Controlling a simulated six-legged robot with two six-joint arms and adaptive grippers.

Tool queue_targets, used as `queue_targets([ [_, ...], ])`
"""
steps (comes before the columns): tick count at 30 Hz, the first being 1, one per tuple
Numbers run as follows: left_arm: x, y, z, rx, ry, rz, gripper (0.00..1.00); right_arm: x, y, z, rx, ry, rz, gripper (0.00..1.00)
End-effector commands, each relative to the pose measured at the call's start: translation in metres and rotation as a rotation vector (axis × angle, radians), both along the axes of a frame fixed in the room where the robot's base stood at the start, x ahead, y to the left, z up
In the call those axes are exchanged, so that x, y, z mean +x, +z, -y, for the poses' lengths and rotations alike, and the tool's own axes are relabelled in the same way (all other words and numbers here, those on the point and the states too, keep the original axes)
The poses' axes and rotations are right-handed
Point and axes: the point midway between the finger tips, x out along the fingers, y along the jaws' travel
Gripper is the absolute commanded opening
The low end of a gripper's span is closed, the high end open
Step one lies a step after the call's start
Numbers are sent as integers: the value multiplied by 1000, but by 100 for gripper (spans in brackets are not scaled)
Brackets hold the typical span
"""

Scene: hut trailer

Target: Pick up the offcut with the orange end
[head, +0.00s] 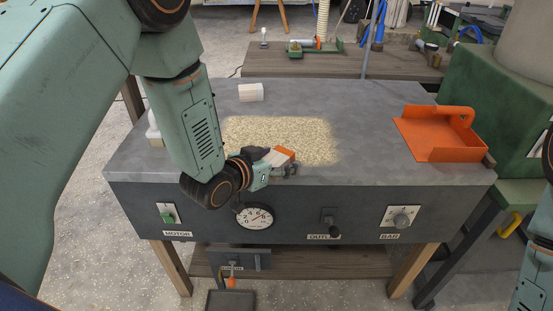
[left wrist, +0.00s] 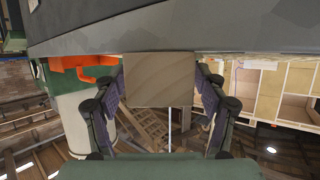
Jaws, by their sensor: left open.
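The offcut with the orange end (head: 284,153) lies near the front edge of the grey bench top, at the edge of a patch of sawdust. My left gripper (head: 281,169) is at its near side and hides part of it. In the left wrist view a plain wooden face of a block (left wrist: 158,84), apparently this offcut, sits between the two fingers of my left gripper (left wrist: 160,92). The fingers are open on both sides of it; whether they touch it is hard to tell. My right gripper is not in view.
The sawdust (head: 300,130) covers the middle of the grey bench (head: 365,150). A pale block (head: 251,92) stands behind it. An orange dustpan-like tray (head: 432,148) sits at the right. Another pale object (head: 153,131) is partly hidden behind my left arm. Bench top between sawdust and tray is clear.

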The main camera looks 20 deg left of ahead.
Motion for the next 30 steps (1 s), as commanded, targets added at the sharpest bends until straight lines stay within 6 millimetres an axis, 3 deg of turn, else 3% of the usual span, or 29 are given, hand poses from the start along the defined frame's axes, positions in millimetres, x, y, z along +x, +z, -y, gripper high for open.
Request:
queue_targets([
  [11, -8, 3, -5, 0, 2, 0, 73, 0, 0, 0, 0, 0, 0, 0],
  [21, -60, 26, -23, -5, 5, -2, 73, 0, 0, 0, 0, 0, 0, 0],
  [30, -92, 40, -35, -3, 7, -1, 73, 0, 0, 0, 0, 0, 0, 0],
])
